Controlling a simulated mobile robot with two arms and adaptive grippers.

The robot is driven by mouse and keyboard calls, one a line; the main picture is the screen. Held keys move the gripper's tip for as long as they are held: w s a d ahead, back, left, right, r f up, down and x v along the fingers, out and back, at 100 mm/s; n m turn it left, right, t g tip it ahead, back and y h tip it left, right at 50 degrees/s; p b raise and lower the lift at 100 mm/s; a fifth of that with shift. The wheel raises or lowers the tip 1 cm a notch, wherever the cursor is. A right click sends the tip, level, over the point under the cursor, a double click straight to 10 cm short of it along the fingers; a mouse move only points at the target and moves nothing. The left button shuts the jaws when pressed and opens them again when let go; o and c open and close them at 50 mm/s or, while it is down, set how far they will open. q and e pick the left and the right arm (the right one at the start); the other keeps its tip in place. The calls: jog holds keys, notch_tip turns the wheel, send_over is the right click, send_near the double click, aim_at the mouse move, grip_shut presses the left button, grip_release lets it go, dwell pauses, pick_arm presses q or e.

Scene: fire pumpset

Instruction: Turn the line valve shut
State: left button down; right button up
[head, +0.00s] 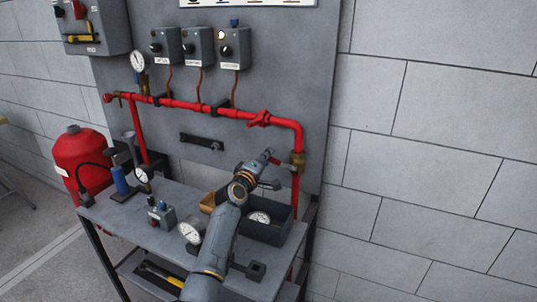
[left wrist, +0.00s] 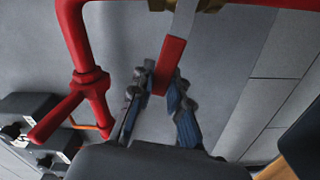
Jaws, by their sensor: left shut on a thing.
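The line valve shows as a brass body (head: 298,159) low on the right end of the red pipe, and its edge shows at the top of the left wrist view (left wrist: 160,4). Its lever, a grey metal strip (left wrist: 184,20) with a red grip (left wrist: 171,62), slants down from the brass. My left gripper (head: 268,168) is at the lever, left of the valve body in the head view. In the left wrist view its fingers (left wrist: 162,88) are on both sides of the red grip's end, shut on it. My right gripper is in neither view.
A red pipe (head: 190,104) with a red handle (head: 258,118) runs along the grey panel. My arm passes over the bench (head: 180,212), beside a dark bin (head: 287,222) and a loose gauge (head: 189,232). A red tank (head: 82,160) stands left.

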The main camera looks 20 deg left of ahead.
pick_arm(q)
notch_tip(320, 180, down, 2)
jog(key=n, duration=0.3)
jog(key=shift+a+f+b, duration=0.1)
jog(key=shift+b, duration=0.3)
jog(key=c, duration=1.3)
grip_release()
jog(key=shift+o, duration=0.2)
jog(key=s, duration=1.2)
jog(key=shift+a, duration=0.15)
